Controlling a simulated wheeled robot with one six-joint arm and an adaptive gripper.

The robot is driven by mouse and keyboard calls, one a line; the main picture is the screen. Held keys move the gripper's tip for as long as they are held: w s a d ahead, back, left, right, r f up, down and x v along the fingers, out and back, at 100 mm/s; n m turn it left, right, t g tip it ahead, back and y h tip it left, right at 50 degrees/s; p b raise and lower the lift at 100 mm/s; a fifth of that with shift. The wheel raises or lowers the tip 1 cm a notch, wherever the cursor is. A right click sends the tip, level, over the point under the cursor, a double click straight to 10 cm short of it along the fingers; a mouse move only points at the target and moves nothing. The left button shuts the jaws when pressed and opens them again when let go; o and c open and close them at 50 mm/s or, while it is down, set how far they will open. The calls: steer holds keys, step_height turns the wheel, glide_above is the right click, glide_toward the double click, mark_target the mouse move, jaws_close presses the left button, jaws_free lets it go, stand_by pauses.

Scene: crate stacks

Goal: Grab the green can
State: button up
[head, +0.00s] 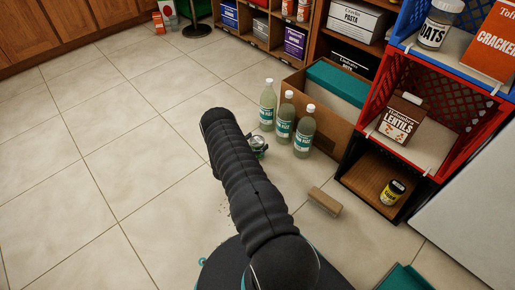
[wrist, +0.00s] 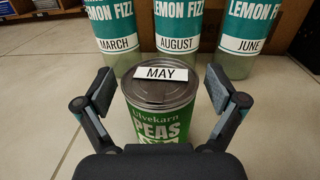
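The green can (wrist: 160,122) stands upright on the tiled floor in the wrist view, its label reading Ulvekarn PEAS. A white tag marked MAY lies on its silver lid. My gripper (wrist: 160,90) is open, with one finger on each side of the can and a gap to it on both sides. In the head view my black arm hides most of the can and gripper; only a small bit of them shows beside the arm, near the bottles.
Three Lemon Fizz bottles (head: 287,122) stand just behind the can, tagged March, August and June in the wrist view. A cardboard box (head: 338,128), a red crate (head: 440,160) and a wooden block (head: 325,202) are to the right. The floor at left is clear.

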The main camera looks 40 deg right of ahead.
steer(key=c, duration=1.3)
